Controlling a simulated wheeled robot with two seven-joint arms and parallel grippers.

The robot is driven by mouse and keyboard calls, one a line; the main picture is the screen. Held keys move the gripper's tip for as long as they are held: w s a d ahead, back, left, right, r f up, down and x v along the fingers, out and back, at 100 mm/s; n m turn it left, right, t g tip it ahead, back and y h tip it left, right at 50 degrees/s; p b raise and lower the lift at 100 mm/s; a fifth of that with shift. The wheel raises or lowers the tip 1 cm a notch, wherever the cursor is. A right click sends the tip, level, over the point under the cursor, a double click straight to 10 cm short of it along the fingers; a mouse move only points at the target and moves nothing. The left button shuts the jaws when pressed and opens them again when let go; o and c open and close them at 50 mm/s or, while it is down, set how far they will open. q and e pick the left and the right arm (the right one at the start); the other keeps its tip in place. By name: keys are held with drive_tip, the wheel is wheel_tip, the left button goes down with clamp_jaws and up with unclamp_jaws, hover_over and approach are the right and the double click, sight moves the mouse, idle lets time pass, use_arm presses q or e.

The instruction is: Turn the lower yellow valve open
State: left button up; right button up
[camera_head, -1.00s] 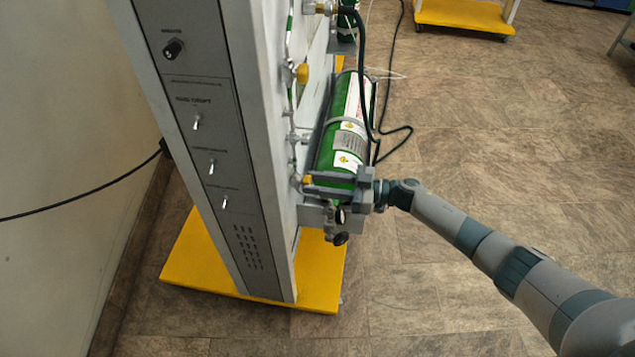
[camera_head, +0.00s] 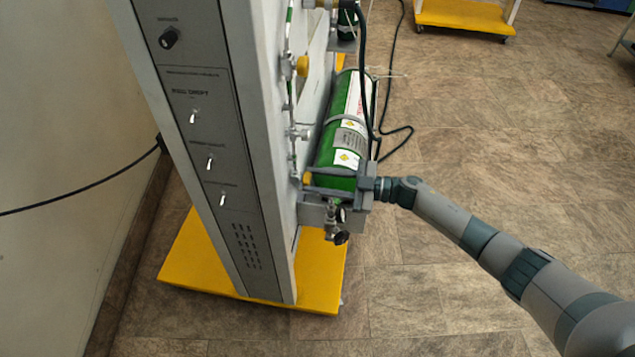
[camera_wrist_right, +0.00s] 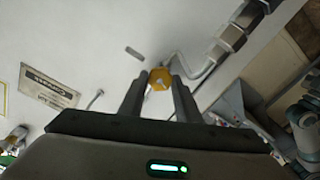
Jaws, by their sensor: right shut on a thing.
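The lower yellow valve (camera_head: 307,178) is a small yellow knob on the side of the tall grey panel, left of the green cylinder's lower end. My right gripper (camera_head: 311,181) reaches in from the right, in front of the cylinder, with its fingertips at this knob. In the right wrist view the knob (camera_wrist_right: 160,78) sits between the two finger ends, and the gripper (camera_wrist_right: 160,86) is shut on it. Another yellow valve (camera_head: 302,66) is higher on the same panel side. My left gripper is not in view.
The grey panel (camera_head: 262,150) stands on a yellow base (camera_head: 190,262). A dark hose (camera_head: 362,70) hangs above.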

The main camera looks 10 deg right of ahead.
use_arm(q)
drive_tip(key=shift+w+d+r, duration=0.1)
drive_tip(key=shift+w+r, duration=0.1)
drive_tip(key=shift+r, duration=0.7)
use_arm(e)
drive_tip(key=shift+n, duration=0.7)
drive_tip(key=o, duration=1.1)
drive_tip(key=shift+c, duration=0.2)
drive_tip(key=shift+d, duration=0.1)
use_arm(q)
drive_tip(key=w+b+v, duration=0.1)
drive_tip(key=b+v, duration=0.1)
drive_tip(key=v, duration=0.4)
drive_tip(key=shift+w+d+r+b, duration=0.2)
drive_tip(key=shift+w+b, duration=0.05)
drive_tip(key=shift+b, duration=0.05)
use_arm(e)
drive_tip(key=v, duration=1.7)
drive_tip(key=shift+d, duration=0.15)
